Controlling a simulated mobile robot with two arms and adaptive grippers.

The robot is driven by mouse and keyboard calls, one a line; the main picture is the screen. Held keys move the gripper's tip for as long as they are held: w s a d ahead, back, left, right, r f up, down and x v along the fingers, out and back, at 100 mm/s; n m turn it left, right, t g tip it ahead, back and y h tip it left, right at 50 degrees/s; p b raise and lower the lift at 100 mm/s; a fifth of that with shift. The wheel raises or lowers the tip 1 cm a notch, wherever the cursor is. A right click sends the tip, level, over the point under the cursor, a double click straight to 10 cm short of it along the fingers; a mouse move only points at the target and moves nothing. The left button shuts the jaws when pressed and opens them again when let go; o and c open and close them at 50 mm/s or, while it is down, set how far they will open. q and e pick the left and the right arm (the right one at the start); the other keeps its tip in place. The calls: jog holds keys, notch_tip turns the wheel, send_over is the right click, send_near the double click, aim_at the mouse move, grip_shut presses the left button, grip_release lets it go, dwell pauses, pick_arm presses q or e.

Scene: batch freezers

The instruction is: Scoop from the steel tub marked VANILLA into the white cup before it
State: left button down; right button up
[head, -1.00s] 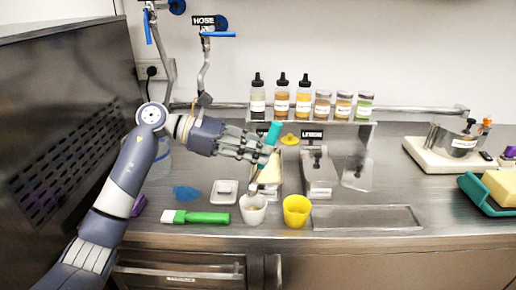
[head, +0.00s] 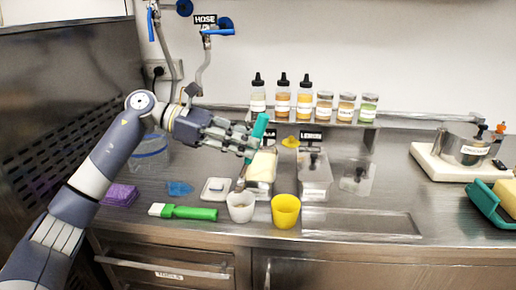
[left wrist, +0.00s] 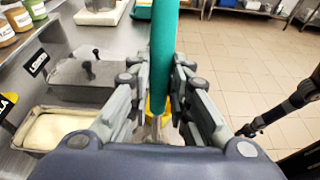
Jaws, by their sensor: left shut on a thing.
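My left gripper (head: 252,145) is shut on the teal handle (head: 259,130) of a scoop, held tilted above the counter. The teal handle also shows upright between the fingers in the left wrist view (left wrist: 164,50). The steel tub (left wrist: 35,150) with pale cream contents is beside the gripper; only the end of its label (left wrist: 6,104), "LA", is readable. In the head view the pale contents (head: 262,168) show behind the white cup (head: 241,210).
A yellow cup (head: 286,212) stands right of the white cup. The lidded LEMON tub (head: 315,183) is behind it. Several bottles and jars stand on the back shelf.

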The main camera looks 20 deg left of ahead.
pick_arm(q)
jog(key=shift+r+p, duration=0.1)
jog(key=shift+p, duration=0.2)
jog(key=w+d+f+g+y+p, duration=0.2)
jog(key=d+f+y+p, duration=0.3)
jog(key=p, duration=1.3)
jog(key=d+g+y, duration=0.1)
jog(key=d+y, duration=0.3)
jog(key=y, duration=0.3)
jog(key=shift+w+f+y, duration=0.2)
jog(key=shift+f+y, duration=0.2)
jog(key=shift+w+d, duration=0.1)
jog(key=shift+d, duration=0.1)
